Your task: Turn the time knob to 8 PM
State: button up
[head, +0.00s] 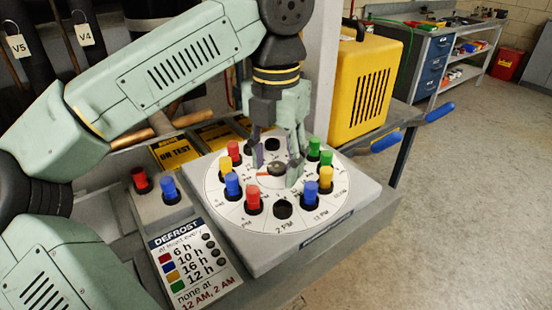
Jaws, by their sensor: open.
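The round white dial plate (230,213) lies on a grey box, with hour labels around its edge; 2 PM is legible at the front. The dark time knob (276,169) is at its centre, with a red pointer mark (262,173) to its left side. The small labels on the left are too small to read surely, so I cannot tell the exact hour it points to. My gripper (277,163) points down over the dial, open, with one finger at each side of the knob. I cannot tell whether the fingers touch it. The gripper hides part of the dial's back.
Coloured pegs ring the knob, including red (252,198), blue (310,191) and green (314,147) ones, close around my fingers. An empty dark socket (283,210) is at 2 PM. A defrost panel (185,262) lies front left. A yellow case (362,85) stands behind right.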

aim_at(276, 167)
notch_tip(276, 167, up, 8)
jog(key=shift+f, duration=0.25)
dwell(0.5)
